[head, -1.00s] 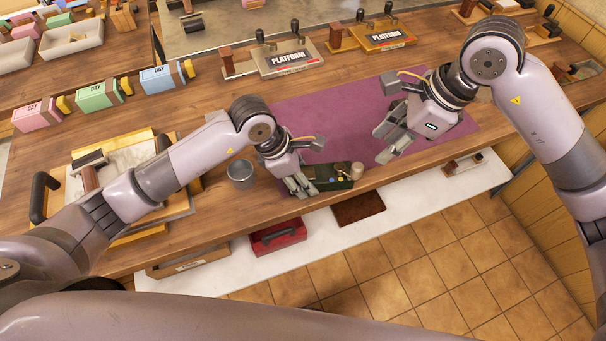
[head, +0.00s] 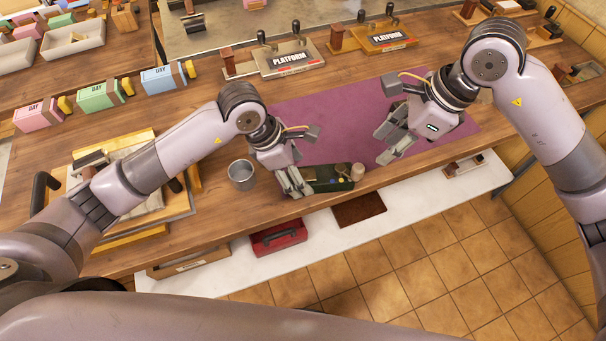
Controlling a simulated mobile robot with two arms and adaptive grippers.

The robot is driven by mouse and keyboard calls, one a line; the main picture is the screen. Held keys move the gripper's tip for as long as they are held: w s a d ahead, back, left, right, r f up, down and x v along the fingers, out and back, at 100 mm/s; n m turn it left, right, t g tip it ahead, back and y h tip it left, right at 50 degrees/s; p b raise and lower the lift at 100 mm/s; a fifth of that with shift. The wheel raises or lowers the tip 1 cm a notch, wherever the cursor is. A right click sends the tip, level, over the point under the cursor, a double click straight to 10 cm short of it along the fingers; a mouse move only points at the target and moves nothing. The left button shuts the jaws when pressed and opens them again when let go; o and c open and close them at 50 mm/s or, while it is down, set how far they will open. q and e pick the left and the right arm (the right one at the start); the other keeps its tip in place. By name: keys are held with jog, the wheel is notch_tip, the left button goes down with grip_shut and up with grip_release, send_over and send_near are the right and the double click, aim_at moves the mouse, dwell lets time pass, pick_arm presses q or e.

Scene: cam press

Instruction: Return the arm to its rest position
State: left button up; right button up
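My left gripper (head: 292,182) is low over the bench near its front edge, between a grey metal cup (head: 241,176) and a dark green box (head: 334,179). Its fingers look apart, and I see nothing between them. They overlap the left end of the green box in the picture; I cannot tell whether they touch it. My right gripper (head: 388,145) hangs over the right part of the purple mat (head: 335,124). Its fingers are spread and empty.
Two platform presses, one silver (head: 290,60) and one yellow (head: 388,38), stand behind the mat. Pink, green (head: 99,97) and blue DAY boxes line the left. A wooden-framed fixture (head: 140,180) lies under my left arm. A red toolbox (head: 278,238) sits on the lower white shelf.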

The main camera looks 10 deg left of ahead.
pick_arm(q)
jog(key=w+v, duration=0.1)
jog(key=v, duration=0.7)
jog(key=shift+s+r, duration=0.25)
jog(key=shift+s, duration=0.3)
